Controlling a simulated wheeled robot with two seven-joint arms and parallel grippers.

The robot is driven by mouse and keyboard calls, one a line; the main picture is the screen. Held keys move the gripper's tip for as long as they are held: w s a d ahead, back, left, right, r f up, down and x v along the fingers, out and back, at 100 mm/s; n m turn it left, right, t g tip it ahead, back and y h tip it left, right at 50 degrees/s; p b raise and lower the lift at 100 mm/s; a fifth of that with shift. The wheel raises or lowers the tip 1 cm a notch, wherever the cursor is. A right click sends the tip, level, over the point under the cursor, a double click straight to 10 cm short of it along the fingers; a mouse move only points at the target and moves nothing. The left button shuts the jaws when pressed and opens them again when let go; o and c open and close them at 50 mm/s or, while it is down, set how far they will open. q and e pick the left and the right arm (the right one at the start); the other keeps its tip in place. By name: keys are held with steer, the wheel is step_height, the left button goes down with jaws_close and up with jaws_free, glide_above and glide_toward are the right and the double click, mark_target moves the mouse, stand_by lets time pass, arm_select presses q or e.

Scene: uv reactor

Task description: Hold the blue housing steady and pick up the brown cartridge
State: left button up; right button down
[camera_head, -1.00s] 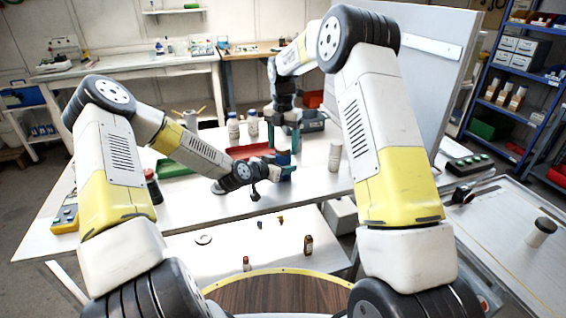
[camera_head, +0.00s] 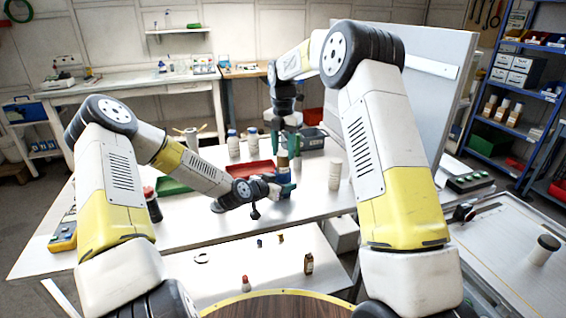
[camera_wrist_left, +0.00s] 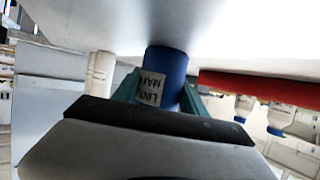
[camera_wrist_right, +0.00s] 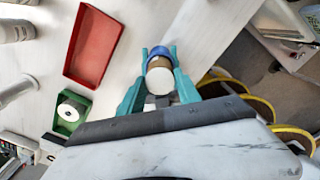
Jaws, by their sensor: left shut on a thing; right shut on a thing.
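The blue housing (camera_head: 283,178) is upright over the white table. In the left wrist view it is a blue cylinder (camera_wrist_left: 167,64) with a white printed label. My left gripper (camera_head: 286,187) is shut around it from the side. The brown cartridge (camera_head: 282,159) shows above the housing, in line with it. My right gripper (camera_head: 282,150) points down from above and is shut on the cartridge. In the right wrist view the cartridge's pale round end (camera_wrist_right: 160,80) is between the teal fingers, with the blue housing partly behind it. The cartridge's lower end is hidden.
A red tray (camera_head: 252,170) and a green tray (camera_head: 175,186) lie behind and left. White bottles (camera_head: 233,144) stand behind them. A pale cylinder (camera_head: 335,174) stands to the right. A dark bottle with a red cap (camera_head: 151,205) is at the left. The table's front edge is close.

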step_height(320, 180, up, 14)
steer(key=shift+f, duration=0.25)
arm_select(q)
steer(key=o, duration=1.6)
